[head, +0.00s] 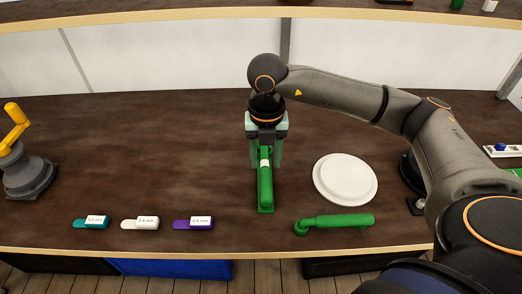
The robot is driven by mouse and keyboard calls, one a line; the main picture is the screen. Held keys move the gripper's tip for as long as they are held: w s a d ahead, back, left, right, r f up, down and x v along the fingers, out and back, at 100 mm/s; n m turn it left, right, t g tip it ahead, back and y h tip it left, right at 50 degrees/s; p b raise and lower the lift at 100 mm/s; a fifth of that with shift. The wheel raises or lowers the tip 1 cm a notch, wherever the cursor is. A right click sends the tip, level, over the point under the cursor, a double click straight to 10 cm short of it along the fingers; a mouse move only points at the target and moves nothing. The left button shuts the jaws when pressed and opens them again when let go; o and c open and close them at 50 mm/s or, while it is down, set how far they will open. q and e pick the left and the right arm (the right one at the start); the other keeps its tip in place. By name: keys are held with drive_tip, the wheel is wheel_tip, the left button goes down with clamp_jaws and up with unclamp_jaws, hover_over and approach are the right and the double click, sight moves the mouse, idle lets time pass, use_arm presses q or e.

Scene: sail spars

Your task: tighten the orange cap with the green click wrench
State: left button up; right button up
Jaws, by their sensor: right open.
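A green tool (265,192) with a white band lies lengthwise below my right gripper. A second green tool (340,221), with a rounded head at its left end, lies crosswise near the front edge. I cannot tell for sure which is the click wrench. My right gripper (265,159) points down and is open, its fingers on either side of the far part of the first green tool. I cannot tell whether they touch it. I cannot make out an orange cap. My left gripper is not in view.
A white round disc (345,178) lies right of centre. Teal (82,224), white (130,224) and purple (181,223) labelled tags lie along the front. A grey device (27,176) with a yellow crank (15,118) stands left. The brown worktop is clear at centre left.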

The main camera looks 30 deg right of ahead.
sight(265, 179)
drive_tip(key=shift+s+f, duration=0.15)
drive_tip(key=shift+f, duration=0.3)
wheel_tip(265, 179, down, 7)
drive_tip(key=b, duration=0.4)
drive_tip(key=shift+r, duration=0.35)
drive_tip(key=shift+c, duration=0.9)
clamp_jaws()
drive_tip(key=shift+r, duration=0.1)
wheel_tip(265, 179, up, 5)
drive_tip(key=p, duration=0.3)
drive_tip(key=shift+p, duration=0.3)
drive_tip(key=shift+a, duration=0.1)
